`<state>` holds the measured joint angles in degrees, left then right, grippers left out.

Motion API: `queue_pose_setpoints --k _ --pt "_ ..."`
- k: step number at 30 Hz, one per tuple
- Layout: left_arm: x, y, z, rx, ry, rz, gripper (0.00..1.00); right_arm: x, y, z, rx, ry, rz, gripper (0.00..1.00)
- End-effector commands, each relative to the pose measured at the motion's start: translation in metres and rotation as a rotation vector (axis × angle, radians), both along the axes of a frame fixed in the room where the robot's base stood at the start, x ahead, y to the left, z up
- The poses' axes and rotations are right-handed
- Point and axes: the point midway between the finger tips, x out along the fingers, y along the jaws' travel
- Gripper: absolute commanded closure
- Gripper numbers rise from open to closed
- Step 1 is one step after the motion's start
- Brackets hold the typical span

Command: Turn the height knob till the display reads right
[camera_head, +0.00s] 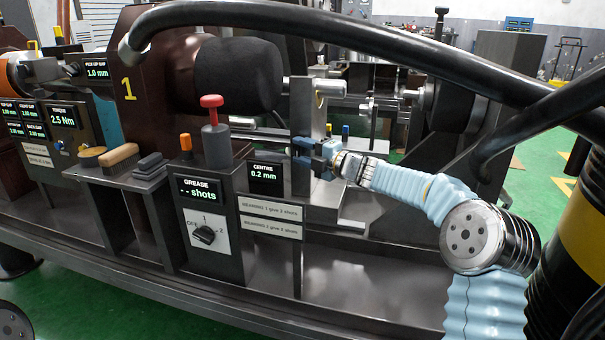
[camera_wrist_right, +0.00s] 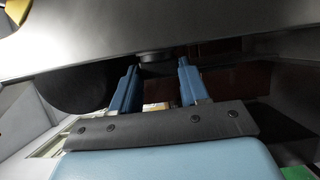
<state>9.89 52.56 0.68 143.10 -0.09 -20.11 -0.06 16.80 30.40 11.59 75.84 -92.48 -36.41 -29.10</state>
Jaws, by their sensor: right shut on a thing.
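My right gripper (camera_head: 303,153) reaches in from the right in the head view, at the machine's upright plate just right of the CENTRE display (camera_head: 265,178). That display reads 0.2 mm. In the wrist view my right gripper's two blue fingers (camera_wrist_right: 158,70) stand either side of a small dark round knob (camera_wrist_right: 155,57) under a grey metal part. The gripper is shut on this knob, which I take as the height knob; the fingers hide it in the head view. My left gripper is not in view.
A GREASE box (camera_head: 205,235) with a dial stands left of the gripper, below a red-topped plunger (camera_head: 212,102). A thick black hose (camera_head: 330,28) arches over the machine. Other displays, reading 1.0 mm and 2.5 Nm, are at the left.

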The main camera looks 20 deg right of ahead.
Motion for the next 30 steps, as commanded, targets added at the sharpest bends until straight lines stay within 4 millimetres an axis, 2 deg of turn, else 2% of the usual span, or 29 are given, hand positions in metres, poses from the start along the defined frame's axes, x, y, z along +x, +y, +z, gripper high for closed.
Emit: queue_pose_setpoints --k 1,6,18,30 --pt "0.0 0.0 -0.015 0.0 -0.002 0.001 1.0 0.0 0.0 -0.012 0.035 -0.021 0.0 0.86" --pt "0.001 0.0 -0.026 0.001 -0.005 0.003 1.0 0.0 0.0 -0.01 0.17 -0.108 0.0 0.86" --pt "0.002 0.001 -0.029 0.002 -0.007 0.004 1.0 0.002 0.002 -0.012 0.435 -0.288 0.001 0.86" --pt "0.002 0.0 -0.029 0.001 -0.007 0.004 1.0 0.002 0.004 -0.013 0.555 -0.372 0.001 0.86"
